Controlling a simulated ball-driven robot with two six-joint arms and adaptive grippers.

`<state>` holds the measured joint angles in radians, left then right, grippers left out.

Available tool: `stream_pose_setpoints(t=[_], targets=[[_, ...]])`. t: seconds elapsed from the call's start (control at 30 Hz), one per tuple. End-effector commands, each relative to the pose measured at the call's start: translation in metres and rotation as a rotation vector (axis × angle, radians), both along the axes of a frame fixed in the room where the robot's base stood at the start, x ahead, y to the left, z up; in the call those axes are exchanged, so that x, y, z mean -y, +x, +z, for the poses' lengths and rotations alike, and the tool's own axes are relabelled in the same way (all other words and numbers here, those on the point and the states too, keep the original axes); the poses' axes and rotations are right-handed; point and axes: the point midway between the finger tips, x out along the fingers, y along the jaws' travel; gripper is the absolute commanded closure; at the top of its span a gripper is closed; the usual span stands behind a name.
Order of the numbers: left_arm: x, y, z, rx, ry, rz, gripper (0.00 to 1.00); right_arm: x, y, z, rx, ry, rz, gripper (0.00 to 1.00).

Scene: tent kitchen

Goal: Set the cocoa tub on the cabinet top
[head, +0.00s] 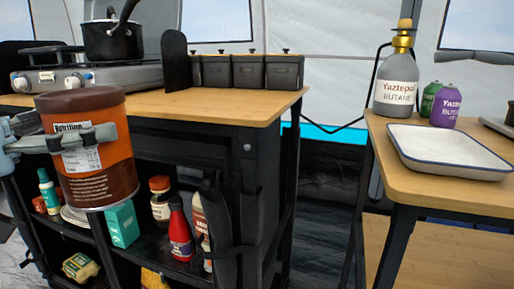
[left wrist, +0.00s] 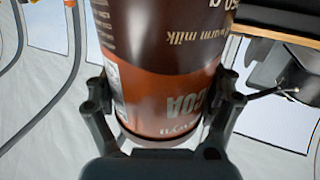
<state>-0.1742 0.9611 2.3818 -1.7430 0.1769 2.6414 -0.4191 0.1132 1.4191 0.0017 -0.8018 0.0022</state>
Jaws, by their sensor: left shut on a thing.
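The cocoa tub (head: 100,178) is a brown and orange cylinder with a "Nutrition" label. My left gripper (head: 85,137) is shut around it and holds it upright in the air, in front of the cabinet's open shelves. In the left wrist view the tub (left wrist: 165,70) sits between the two fingers (left wrist: 165,105), its text upside down. The cabinet top (head: 225,104) is a light wooden board over a black frame; its front edge is just behind the tub's lid in the picture. My right gripper is not in view.
On the cabinet top stand a stove (head: 85,77) with a black pot (head: 112,40) and dark canisters (head: 248,71). Bare wood lies in front of them. Bottles, including a red one (head: 180,235), fill the shelves.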

Motion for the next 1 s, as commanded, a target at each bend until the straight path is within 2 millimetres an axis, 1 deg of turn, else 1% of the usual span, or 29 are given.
stream_pose_setpoints(t=[0.03, 0.17, 0.2, 0.57, 0.97, 1.0], targets=[[0.005, -0.004, 0.009, 0.005, 0.004, -0.018, 0.62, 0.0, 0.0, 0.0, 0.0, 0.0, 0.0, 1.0], [0.016, -0.013, 0.026, 0.005, 0.005, -0.054, 0.62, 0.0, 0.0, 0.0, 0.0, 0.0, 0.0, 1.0], [0.014, -0.011, 0.023, -0.001, -0.001, -0.053, 0.62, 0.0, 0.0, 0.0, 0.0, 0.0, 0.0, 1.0], [0.012, -0.013, 0.016, -0.005, -0.003, -0.098, 0.62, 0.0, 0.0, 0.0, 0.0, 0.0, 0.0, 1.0], [0.005, -0.017, 0.004, -0.004, -0.002, -0.209, 0.62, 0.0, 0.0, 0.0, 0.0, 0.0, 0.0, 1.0], [0.003, -0.017, 0.009, -0.002, -0.001, -0.213, 0.62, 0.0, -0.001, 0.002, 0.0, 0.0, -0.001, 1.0]])
